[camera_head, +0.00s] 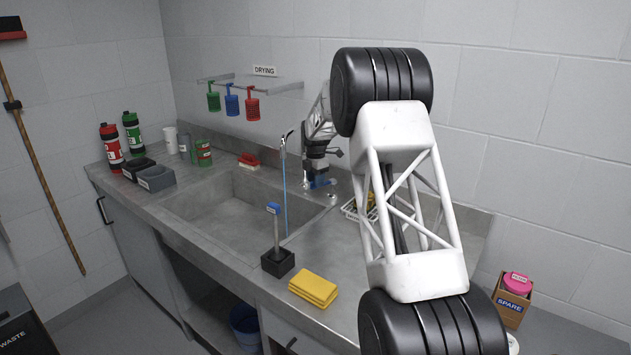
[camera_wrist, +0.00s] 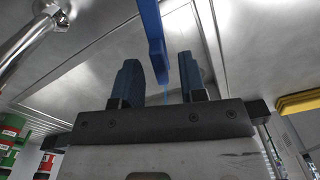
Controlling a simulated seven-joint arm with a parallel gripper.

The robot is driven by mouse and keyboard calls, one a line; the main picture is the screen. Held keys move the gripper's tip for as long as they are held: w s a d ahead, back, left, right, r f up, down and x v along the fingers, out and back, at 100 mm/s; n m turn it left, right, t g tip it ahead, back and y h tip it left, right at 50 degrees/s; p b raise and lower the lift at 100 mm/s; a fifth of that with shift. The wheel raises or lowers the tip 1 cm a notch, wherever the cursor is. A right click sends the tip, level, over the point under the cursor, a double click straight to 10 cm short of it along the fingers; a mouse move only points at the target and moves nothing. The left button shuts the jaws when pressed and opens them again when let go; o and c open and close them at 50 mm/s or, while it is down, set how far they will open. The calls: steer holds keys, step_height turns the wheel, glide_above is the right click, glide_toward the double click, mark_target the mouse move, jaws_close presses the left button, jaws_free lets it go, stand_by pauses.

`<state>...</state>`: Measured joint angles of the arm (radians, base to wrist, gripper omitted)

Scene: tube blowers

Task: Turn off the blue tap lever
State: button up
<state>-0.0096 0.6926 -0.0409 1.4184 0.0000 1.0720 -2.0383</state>
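The blue tap lever (camera_wrist: 154,38) comes in from the top of the wrist view and reaches down between my two fingers. In the head view it shows as a small blue piece (camera_head: 320,183) just below my gripper (camera_head: 315,170). My gripper's fingers (camera_wrist: 160,82) are apart, with gaps visible beside the lever; I cannot tell whether either finger touches it. The chrome tap spout (camera_head: 284,142) stands left of my gripper, and a thin blue water stream (camera_head: 285,190) runs from it towards the sink (camera_head: 240,205). The tap's base is partly hidden by my gripper.
A brush in a black holder (camera_head: 277,262) and yellow cloths (camera_head: 313,287) sit at the counter's front. A wire basket (camera_head: 352,212) stands right of the tap, partly behind my arm. Bottles (camera_head: 132,130) and dark boxes (camera_head: 155,179) stand at left.

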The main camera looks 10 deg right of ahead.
steer(key=shift+f, duration=0.25)
steer(key=shift+c, duration=0.3)
jaws_close()
steer(key=shift+s+d, duration=0.1)
steer(key=shift+s, duration=0.05)
steer(key=shift+s+d+n, duration=0.35)
steer(key=shift+s+n, duration=0.15)
steer(key=shift+n, duration=0.45)
steer(key=shift+s+d+n, duration=0.35)
steer(key=shift+s+n, duration=0.1)
steer(key=shift+n, duration=0.5)
steer(key=shift+o, duration=0.3)
jaws_free()
